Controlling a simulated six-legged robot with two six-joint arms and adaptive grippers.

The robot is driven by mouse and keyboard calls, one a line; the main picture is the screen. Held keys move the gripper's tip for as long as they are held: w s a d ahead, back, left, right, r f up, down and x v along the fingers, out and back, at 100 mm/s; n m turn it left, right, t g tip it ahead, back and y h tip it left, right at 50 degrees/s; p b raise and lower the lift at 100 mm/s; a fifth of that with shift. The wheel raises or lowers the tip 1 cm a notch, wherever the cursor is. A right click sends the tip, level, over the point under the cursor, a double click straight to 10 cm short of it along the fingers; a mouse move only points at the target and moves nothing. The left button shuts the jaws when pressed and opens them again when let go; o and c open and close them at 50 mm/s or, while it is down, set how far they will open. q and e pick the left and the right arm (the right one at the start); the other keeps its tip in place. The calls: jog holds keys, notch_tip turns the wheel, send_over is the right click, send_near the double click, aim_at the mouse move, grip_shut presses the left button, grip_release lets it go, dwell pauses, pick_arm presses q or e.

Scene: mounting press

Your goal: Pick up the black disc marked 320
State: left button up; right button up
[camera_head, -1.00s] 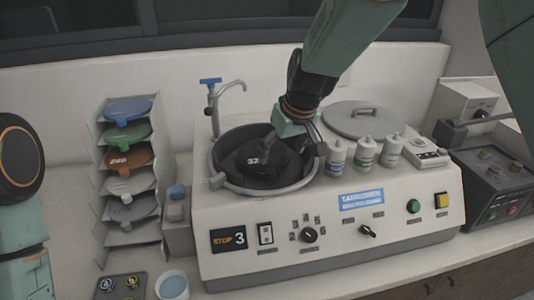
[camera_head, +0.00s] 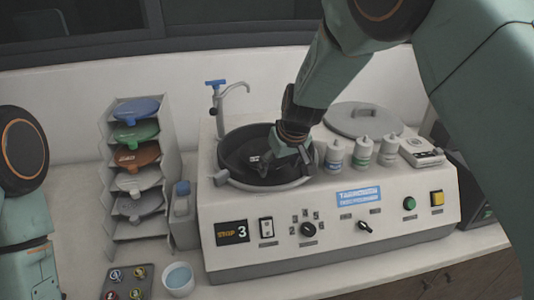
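The black disc (camera_head: 240,151) lies inside the dark round bowl (camera_head: 226,175) of the polishing machine. Pale digits show on it, and only the first part of the number can be read; the rest is hidden or too small. My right gripper (camera_head: 284,158) reaches down into the bowl from the upper right, at the right part of the disc. Its fingers are dark against the disc, so I cannot tell whether they touch or grip it. My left arm stands at the left edge, and its gripper is out of view.
A rack (camera_head: 170,140) of coloured discs stands left of the machine (camera_head: 290,240). A tap (camera_head: 217,100) rises behind the bowl. Several white bottles (camera_head: 362,152) and a grey lid (camera_head: 357,119) sit to its right. A cup (camera_head: 178,279) stands front left.

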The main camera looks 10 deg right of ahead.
jog(key=shift+d, duration=0.1)
jog(key=shift+c, duration=0.6)
jog(key=shift+w+f, duration=0.5)
jog(key=shift+w, duration=0.35)
jog(key=c, duration=0.5)
jog(key=shift+a, duration=0.2)
jog(key=shift+c, duration=0.5)
jog(key=shift+s+d+r, duration=0.1)
jog(key=shift+s+r, duration=0.35)
jog(key=shift+s, duration=0.25)
jog(key=c, duration=0.5)
jog(key=shift+c, duration=0.6)
jog(key=shift+w+f, duration=0.25)
jog(key=shift+w, duration=0.2)
grip_shut()
jog(key=shift+s, duration=0.15)
jog(key=shift+r, duration=0.1)
